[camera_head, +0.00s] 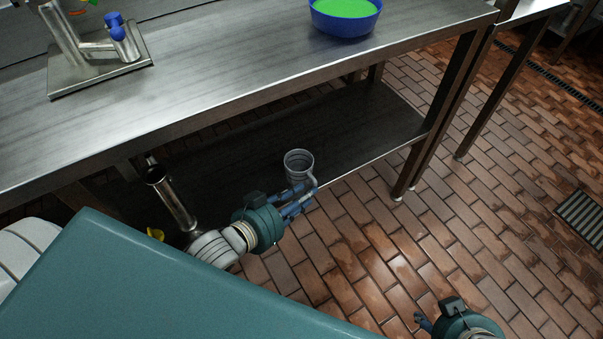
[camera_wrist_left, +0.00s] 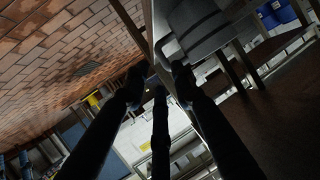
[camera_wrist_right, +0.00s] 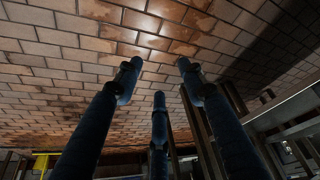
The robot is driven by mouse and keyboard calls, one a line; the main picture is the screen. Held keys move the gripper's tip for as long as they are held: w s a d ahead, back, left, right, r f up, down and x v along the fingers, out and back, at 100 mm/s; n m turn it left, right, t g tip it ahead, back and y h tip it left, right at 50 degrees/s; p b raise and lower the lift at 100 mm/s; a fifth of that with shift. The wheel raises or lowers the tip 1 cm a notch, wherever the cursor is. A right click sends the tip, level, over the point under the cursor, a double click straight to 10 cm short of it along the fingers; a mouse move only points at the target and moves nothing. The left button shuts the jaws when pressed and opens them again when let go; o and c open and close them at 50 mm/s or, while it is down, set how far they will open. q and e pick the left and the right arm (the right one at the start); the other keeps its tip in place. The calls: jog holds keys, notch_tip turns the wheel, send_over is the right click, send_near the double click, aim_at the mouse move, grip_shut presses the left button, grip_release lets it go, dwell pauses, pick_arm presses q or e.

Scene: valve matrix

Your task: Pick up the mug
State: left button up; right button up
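A grey metal mug (camera_head: 298,163) with ribbed sides stands upright at the front edge of the lower shelf, its open top showing. In the left wrist view the mug (camera_wrist_left: 200,28) is at the top, right of centre, large and close. My left gripper (camera_head: 307,190) is right in front of the mug, on its handle side. Its fingers (camera_wrist_left: 159,83) are apart, and the handle is partly hidden by them. I cannot tell whether they touch it. My right gripper (camera_head: 423,325) is low over the floor, far from the mug. In the right wrist view its fingers (camera_wrist_right: 157,78) are apart and empty.
The steel table top (camera_head: 230,75) overhangs the lower shelf (camera_head: 370,130). A blue bowl with green contents (camera_head: 345,14) and a metal stand with a blue knob (camera_head: 105,45) are on top. A metal tube (camera_head: 172,198) is left of my left gripper. Brick floor (camera_head: 480,210) is open at right.

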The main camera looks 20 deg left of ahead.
aim_at(303, 174)
pick_arm(q)
jog(key=b+x, duration=0.2)
jog(key=x, duration=0.3)
jog(key=shift+a+f, duration=0.15)
jog(key=shift+f, duration=0.05)
pick_arm(e)
jog(key=w+a+r+t, duration=0.1)
jog(key=w+r+t, duration=0.1)
jog(key=w, duration=0.3)
jog(key=w+a+r+t+y, duration=0.1)
jog(key=w+a+r+t, duration=0.1)
jog(key=w, duration=0.4)
jog(key=shift+a+r+t, duration=0.3)
jog(key=shift+r+t, duration=0.5)
jog(key=shift+r, duration=0.1)
pick_arm(q)
jog(key=shift+c, duration=0.2)
grip_shut()
